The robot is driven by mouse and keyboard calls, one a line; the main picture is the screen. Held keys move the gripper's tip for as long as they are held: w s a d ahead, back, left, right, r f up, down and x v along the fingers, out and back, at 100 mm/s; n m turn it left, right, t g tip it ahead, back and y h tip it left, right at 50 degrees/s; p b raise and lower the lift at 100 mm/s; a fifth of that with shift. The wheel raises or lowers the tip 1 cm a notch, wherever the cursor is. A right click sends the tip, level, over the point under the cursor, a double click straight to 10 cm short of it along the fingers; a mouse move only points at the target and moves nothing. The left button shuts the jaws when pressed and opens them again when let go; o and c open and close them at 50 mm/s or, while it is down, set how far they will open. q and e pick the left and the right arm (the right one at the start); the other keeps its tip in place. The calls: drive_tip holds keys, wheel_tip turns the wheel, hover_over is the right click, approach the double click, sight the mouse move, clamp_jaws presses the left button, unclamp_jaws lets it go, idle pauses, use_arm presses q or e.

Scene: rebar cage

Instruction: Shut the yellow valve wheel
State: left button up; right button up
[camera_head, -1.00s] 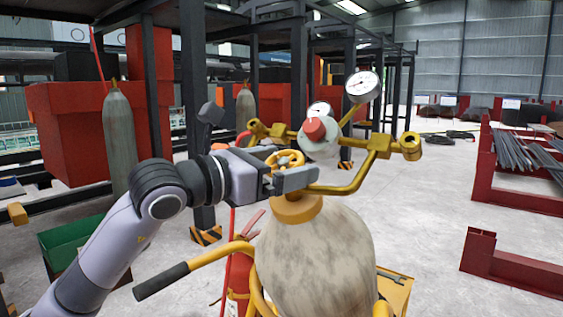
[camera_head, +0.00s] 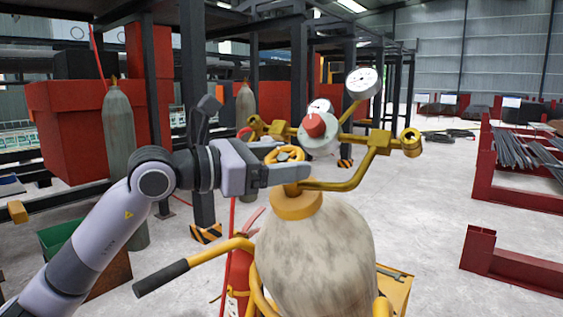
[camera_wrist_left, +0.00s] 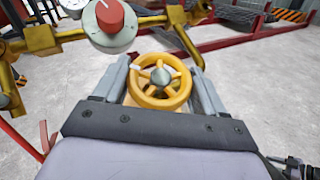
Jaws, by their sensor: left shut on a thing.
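The yellow valve wheel (camera_wrist_left: 160,82) shows in the left wrist view as a spoked ring with a grey hub. My left gripper (camera_wrist_left: 163,75) has one finger on each side of the wheel and is shut on it. In the head view the left gripper (camera_head: 290,163) sits above the neck of the grey gas cylinder (camera_head: 315,250), and the wheel (camera_head: 291,154) shows partly behind its fingers. A brass regulator (camera_head: 375,150) with a red knob (camera_head: 314,125) and a round gauge (camera_head: 363,83) is mounted just beyond. My right gripper is not in view.
The cylinder stands in a yellow cart with a black-gripped handle (camera_head: 161,279). A red extinguisher (camera_head: 238,290) is beside it. Red racks with steel bars (camera_head: 520,155) stand at the right. The floor between is clear.

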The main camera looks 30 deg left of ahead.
use_arm(q)
drive_tip(key=m+g+h, duration=0.2)
drive_tip(key=m, duration=0.1)
drive_tip(key=shift+w+a+r+g+p, duration=0.1)
drive_tip(key=shift+r+g+p, duration=0.05)
drive_tip(key=shift+g+p, duration=0.2)
drive_tip(key=m+g+h+p, duration=0.1)
drive_tip(key=m+g, duration=0.2)
drive_tip(key=shift+r+h, duration=0.15)
drive_tip(key=shift+h, duration=0.15)
drive_tip(key=m+g+p, duration=0.2)
drive_tip(key=m+g, duration=0.1)
drive_tip(key=shift+m+g+h, duration=0.25)
drive_tip(key=shift+m+h, duration=0.05)
drive_tip(key=shift+h, duration=0.1)
drive_tip(key=shift+w+m+g+p, duration=0.1)
drive_tip(key=shift+m+g+p, duration=0.75)
drive_tip(key=shift+m+g, duration=0.2)
drive_tip(key=shift+f, duration=0.2)
drive_tip(key=o, duration=1)
drive_tip(key=shift+o, duration=0.2)
